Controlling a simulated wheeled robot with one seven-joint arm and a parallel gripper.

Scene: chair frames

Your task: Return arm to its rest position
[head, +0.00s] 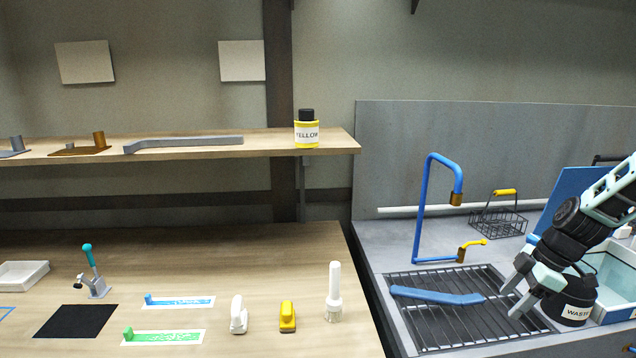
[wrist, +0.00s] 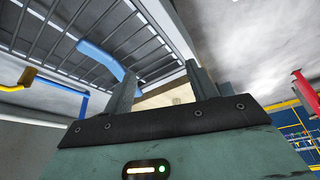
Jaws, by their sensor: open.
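My gripper (head: 518,299) is at the right of the head view, above the right end of the dark drain rack. Its two fingers are apart and nothing is between them. The wrist view also shows my gripper (wrist: 160,90) with spread, empty fingers. My arm reaches in from the right edge of the head view. A blue curved part (head: 437,296) lies on the rack (head: 410,325), left of the gripper and apart from it. It also shows in the wrist view (wrist: 101,57).
A black waste bin (head: 575,312) and a pale tub (head: 612,275) stand close to my arm. A blue tap (head: 418,210) and a wire basket (head: 497,222) are behind the rack. The wooden bench (head: 230,255) holds several tools. A yellow-labelled bottle (head: 306,133) stands on the shelf.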

